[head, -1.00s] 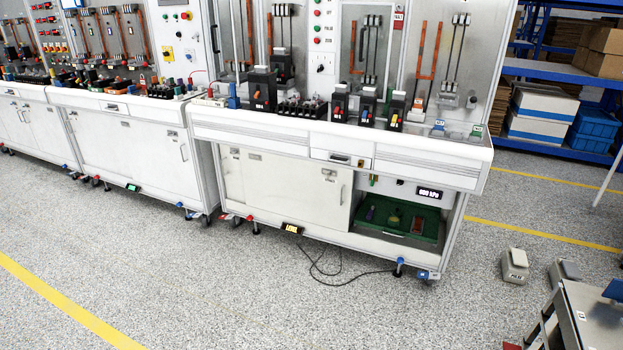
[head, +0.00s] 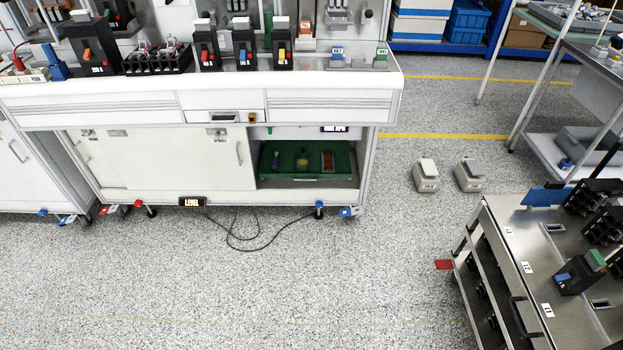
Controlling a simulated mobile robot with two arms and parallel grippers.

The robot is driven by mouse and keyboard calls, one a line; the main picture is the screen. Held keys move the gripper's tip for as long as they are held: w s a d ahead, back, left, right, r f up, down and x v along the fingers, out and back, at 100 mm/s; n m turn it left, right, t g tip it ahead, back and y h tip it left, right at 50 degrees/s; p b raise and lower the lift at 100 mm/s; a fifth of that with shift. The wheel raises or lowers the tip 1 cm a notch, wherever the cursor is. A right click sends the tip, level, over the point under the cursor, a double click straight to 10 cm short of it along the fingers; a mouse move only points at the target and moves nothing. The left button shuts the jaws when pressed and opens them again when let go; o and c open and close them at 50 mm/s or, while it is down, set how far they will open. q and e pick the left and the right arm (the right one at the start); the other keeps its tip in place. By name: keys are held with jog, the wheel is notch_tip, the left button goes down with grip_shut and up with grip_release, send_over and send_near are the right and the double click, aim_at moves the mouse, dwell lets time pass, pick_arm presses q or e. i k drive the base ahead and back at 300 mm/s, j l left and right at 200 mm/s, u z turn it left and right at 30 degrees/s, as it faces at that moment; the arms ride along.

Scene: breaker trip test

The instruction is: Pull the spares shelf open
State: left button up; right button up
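The spares shelf looks to be the green-lined tray (head: 316,171) in the open right-hand compartment of the white bench. It lies inside the compartment, low down, with its front edge facing me and a small light mark at the middle of that edge. A purple item (head: 275,160), a yellowish item (head: 302,161) and a red item (head: 328,160) lie on it. Neither of my grippers is in the head view.
A closed white cabinet door (head: 215,160) is left of the compartment. Black cable (head: 245,240) lies on the floor in front, near a LEVEL display (head: 192,202). Two grey pedals (head: 426,175) stand right. A metal cart (head: 530,265) fills the lower right.

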aim_at(287, 150)
jog(key=i+j+u, duration=0.15)
jog(key=i+j, duration=0.15)
jog(key=i, duration=0.45)
jog(key=i+j+u, duration=0.15)
jog(key=i, duration=0.65)
jog(key=i+j+u, duration=0.15)
jog(key=i, duration=0.65)
